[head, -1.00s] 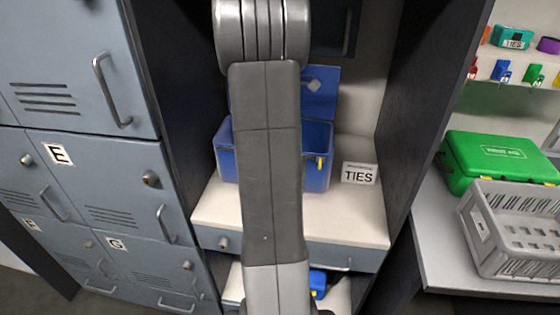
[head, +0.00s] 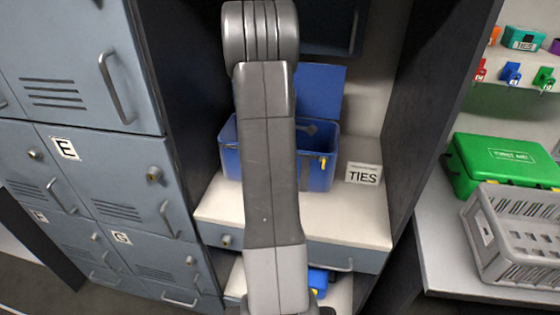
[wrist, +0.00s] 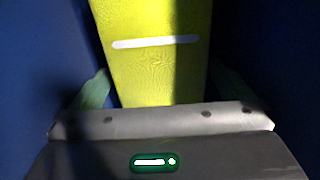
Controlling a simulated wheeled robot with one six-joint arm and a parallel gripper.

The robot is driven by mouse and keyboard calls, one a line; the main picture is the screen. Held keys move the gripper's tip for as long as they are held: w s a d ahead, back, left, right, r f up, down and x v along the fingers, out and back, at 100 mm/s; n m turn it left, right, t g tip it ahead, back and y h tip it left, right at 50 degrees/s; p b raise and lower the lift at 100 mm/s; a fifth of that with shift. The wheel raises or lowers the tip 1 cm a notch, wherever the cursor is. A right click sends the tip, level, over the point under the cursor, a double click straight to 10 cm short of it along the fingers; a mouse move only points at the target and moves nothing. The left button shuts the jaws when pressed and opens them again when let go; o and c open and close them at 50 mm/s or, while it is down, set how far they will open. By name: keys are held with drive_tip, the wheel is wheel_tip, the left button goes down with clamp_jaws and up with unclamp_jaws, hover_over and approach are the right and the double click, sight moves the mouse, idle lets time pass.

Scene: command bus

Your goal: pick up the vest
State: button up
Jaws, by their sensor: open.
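The vest (wrist: 158,70) shows in the wrist view as a bright yellow cloth with a pale stripe across it, part of it in shadow. Blue walls stand on both sides of it. My gripper (wrist: 160,90) is open, with a greenish finger on each side of the vest's near part; I cannot tell whether they touch it. In the head view, my arm hides the gripper and much of the open blue box (head: 318,165). The vest does not show there.
The blue box stands on a white shelf (head: 345,222) inside a dark-sided bay, beside a "TIES" sign (head: 363,174). Grey-blue lockers (head: 85,165) are at left. A green case (head: 500,160) and a grey crate (head: 510,235) sit on the right counter.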

drive_tip(key=shift+f, duration=0.15)
drive_tip(key=c, duration=1.1)
